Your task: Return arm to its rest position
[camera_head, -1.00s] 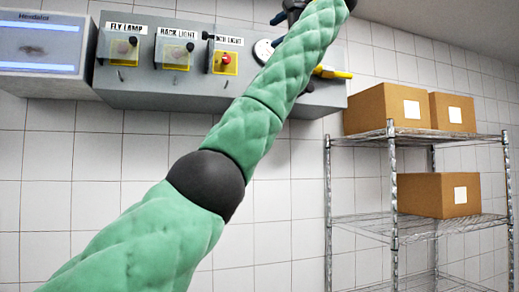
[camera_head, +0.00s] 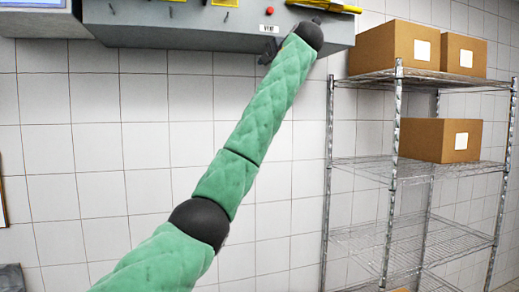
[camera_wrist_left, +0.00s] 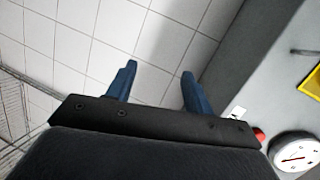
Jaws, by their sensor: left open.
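My left arm (camera_head: 245,140), in a green quilted sleeve with black joints, reaches from the bottom of the head view up to the grey control panel's lower edge. My left gripper shows in the wrist view (camera_wrist_left: 158,72) as two blue fingers, apart, with nothing between them. Only white tiled wall lies beyond the fingertips. In the head view a dark part of the gripper (camera_head: 268,50) shows just below the panel, partly hidden by the arm. My right gripper is in neither view.
The grey control panel (camera_head: 150,28) has a red button (camera_head: 269,11) and a yellow handle (camera_head: 312,5). A round gauge (camera_wrist_left: 296,152) is close to the gripper in the wrist view. A wire shelf (camera_head: 395,165) with cardboard boxes (camera_head: 440,140) stands at right. The tiled wall's front is clear.

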